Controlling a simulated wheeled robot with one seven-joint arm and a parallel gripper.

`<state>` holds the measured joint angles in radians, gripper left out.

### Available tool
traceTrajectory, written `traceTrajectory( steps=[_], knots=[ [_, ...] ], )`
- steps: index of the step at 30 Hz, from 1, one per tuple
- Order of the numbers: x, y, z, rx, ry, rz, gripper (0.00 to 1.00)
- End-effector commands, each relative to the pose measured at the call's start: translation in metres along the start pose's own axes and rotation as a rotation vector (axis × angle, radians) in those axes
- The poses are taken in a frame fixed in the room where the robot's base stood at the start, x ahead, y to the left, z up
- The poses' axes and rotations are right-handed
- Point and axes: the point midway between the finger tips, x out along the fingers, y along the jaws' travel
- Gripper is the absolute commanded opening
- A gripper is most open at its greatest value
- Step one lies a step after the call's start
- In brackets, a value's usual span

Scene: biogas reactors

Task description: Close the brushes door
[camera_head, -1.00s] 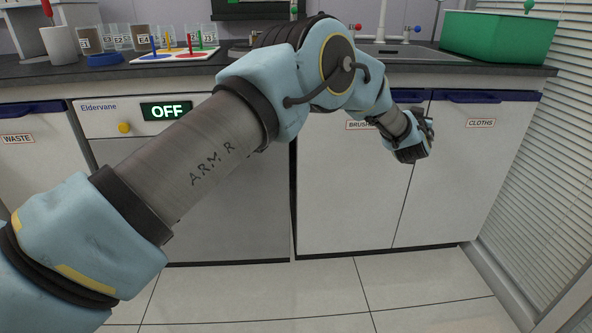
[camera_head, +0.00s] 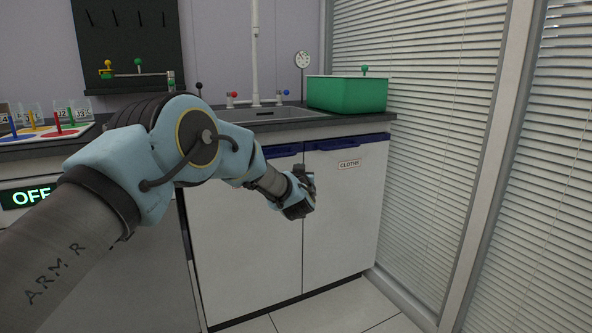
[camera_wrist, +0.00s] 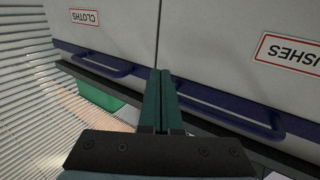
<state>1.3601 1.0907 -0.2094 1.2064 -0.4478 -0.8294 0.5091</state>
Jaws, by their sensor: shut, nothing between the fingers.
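The white brushes door (camera_head: 245,245) is the left of two doors under the sink in the head view. It looks flush with the cabinet front, and my arm hides its label. In the wrist view, upside down, the brushes door (camera_wrist: 215,35) is on the right, its label (camera_wrist: 290,53) partly cut off, with a blue handle (camera_wrist: 230,108). My gripper (camera_head: 308,192) is in front of the seam between the doors. In the wrist view my gripper's fingers (camera_wrist: 161,78) are together and empty near that seam; I cannot tell whether they touch a door.
The cloths door (camera_head: 345,220) is to the right and looks shut. A green bin (camera_head: 345,94) stands on the counter by the sink (camera_head: 262,114). A blind-covered glass wall (camera_head: 425,150) closes off the right side. Tiled floor (camera_head: 340,308) lies below.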

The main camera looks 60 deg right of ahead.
Motion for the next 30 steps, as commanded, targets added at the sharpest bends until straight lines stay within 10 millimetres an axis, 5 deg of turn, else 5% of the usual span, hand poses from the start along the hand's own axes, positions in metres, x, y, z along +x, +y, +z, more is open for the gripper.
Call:
traceTrajectory(
  steps=[16,30],
  knots=[
    [-0.067,0.038,0.001,0.000,-0.004,0.002,0.00],
    [-0.077,0.038,0.000,0.000,-0.006,-0.002,0.00]
  ],
)
